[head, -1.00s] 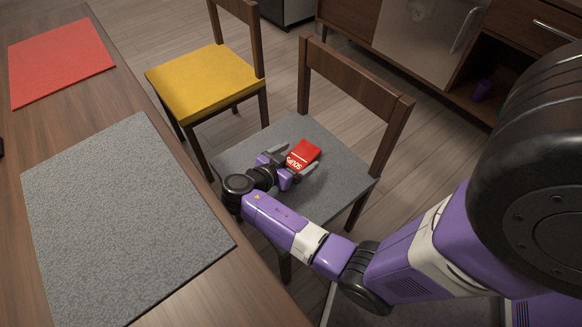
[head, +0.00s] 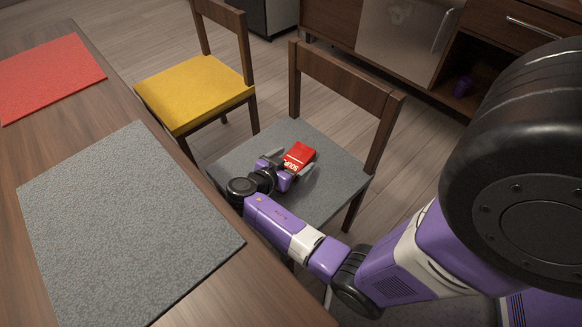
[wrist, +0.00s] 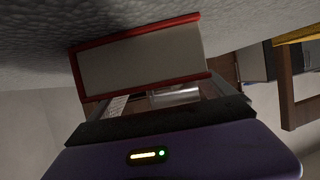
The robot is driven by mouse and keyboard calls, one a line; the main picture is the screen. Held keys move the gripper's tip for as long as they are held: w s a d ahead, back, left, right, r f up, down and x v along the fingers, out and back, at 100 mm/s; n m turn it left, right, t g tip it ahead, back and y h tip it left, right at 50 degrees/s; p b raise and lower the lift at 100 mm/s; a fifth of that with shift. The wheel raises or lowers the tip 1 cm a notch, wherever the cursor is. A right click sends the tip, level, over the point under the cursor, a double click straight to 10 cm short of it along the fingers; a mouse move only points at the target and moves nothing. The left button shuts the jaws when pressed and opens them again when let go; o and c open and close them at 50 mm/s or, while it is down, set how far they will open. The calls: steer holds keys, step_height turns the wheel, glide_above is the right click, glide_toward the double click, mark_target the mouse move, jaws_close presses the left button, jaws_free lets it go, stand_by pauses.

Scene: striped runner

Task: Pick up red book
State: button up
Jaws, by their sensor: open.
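The red book (head: 299,156) with white lettering lies on the grey seat of the near chair (head: 335,182). My gripper (head: 286,163) is low over the seat at the book's near end, with its fingers apart on either side of the book. In the wrist view the book (wrist: 142,62) shows its pale page edge between red covers, just ahead of my gripper (wrist: 165,98). The fingers are partly hidden there, and I cannot tell whether they touch the book.
The chair's wooden backrest (head: 345,75) rises behind the book. A chair with a yellow seat (head: 195,88) stands to the left. The wooden table (head: 75,135) with a grey mat (head: 125,225) and a red mat (head: 48,75) fills the left side.

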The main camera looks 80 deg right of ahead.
steer(key=shift+x, duration=1.05)
steer(key=c, duration=1.7)
steer(key=shift+c, duration=0.5)
steer(key=shift+r, duration=0.2)
